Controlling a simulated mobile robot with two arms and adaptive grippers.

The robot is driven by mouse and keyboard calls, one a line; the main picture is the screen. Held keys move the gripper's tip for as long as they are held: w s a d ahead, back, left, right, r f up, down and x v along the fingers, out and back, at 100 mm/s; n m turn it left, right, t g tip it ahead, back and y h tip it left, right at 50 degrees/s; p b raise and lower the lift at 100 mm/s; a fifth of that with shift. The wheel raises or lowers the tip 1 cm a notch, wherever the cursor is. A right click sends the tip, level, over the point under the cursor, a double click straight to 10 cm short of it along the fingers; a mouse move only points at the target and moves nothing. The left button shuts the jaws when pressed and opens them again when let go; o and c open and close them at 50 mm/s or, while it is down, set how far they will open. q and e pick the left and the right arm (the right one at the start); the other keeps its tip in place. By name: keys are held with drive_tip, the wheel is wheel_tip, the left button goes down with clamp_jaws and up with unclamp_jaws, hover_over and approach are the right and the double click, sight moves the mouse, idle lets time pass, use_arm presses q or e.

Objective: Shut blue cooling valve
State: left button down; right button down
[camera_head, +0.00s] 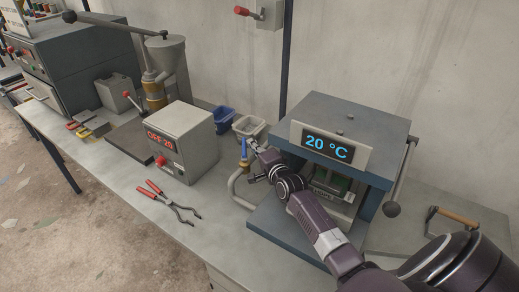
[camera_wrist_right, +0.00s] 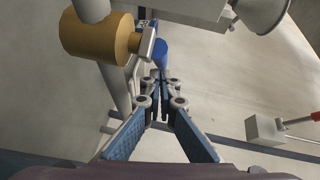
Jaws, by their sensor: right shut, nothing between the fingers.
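The blue cooling valve (camera_head: 244,149) shows in the head view as a small upright blue handle on a bent pale pipe (camera_head: 236,186) beside the press. My right gripper (camera_head: 254,145) is just right of the blue handle, its fingertips close to it. In the right wrist view a blue rounded piece (camera_wrist_right: 160,52), likely the valve handle, lies just beyond the fingertips of my right gripper (camera_wrist_right: 160,88). The fingers are shut with nothing between them. I cannot tell whether they touch the handle. My left gripper is not in view.
The blue-grey press (camera_head: 345,118) with a "20 °C" display stands right of the pipe. A grey control box (camera_head: 184,140) stands left. Red-handled tongs (camera_head: 170,201) lie on the bench. Blue (camera_head: 224,119) and pale (camera_head: 250,126) bins stand behind. The front bench is mostly clear.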

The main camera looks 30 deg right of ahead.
drive_tip(key=shift+w+a, duration=0.95)
idle(0.9)
drive_tip(key=s+a+r, duration=0.1)
drive_tip(key=s, duration=1.1)
drive_tip(key=w+d+f+n+t+y+b, duration=0.1)
drive_tip(key=w+n+y+b, duration=0.1)
drive_tip(key=w+b, duration=0.5)
drive_tip(key=shift+w+d, duration=0.2)
drive_tip(key=shift+w, duration=1.7)
